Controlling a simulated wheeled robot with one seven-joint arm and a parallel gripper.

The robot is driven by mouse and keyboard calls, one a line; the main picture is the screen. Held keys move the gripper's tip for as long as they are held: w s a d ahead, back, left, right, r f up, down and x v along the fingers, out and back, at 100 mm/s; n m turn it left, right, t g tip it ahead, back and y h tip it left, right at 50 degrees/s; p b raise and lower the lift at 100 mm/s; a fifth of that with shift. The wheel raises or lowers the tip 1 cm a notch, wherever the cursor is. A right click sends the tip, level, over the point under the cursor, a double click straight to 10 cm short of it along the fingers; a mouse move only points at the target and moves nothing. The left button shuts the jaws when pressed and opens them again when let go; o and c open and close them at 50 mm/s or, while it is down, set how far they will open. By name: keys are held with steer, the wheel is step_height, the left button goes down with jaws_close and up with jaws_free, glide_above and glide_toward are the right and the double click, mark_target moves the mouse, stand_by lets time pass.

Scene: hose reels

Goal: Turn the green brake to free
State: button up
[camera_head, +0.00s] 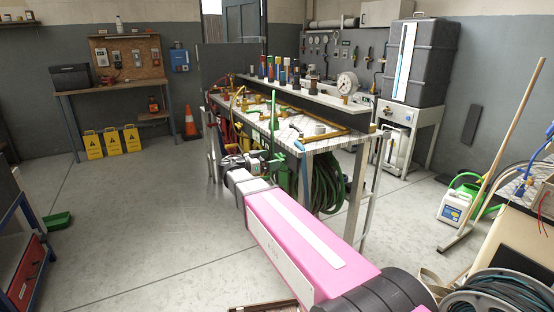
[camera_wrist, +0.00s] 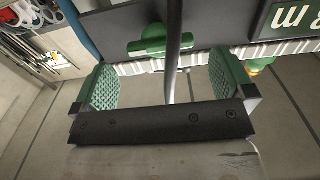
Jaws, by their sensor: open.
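A green handle-like part (camera_wrist: 150,44), which looks like the green brake, lies against a dark panel in the wrist view. It is beyond my fingertips and partly crossed by a grey rod. My gripper (camera_wrist: 165,82) is open, with its green ribbed pads wide apart. In the head view my gripper (camera_head: 256,162) is at the near side of the bench (camera_head: 322,146), by green parts and hoses. The brake's setting cannot be read there.
A green sign (camera_wrist: 294,16) with white lettering is close by at the upper right of the wrist view. A coiled green hose (camera_head: 328,186) hangs under the bench's right end. A wooden pole (camera_head: 508,135) leans at the right. The floor (camera_head: 130,215) at left is clear.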

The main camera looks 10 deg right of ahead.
mark_target(278, 157)
steer(key=shift+x, duration=1.85)
steer(key=shift+c, duration=0.3)
steer(key=c, duration=0.8)
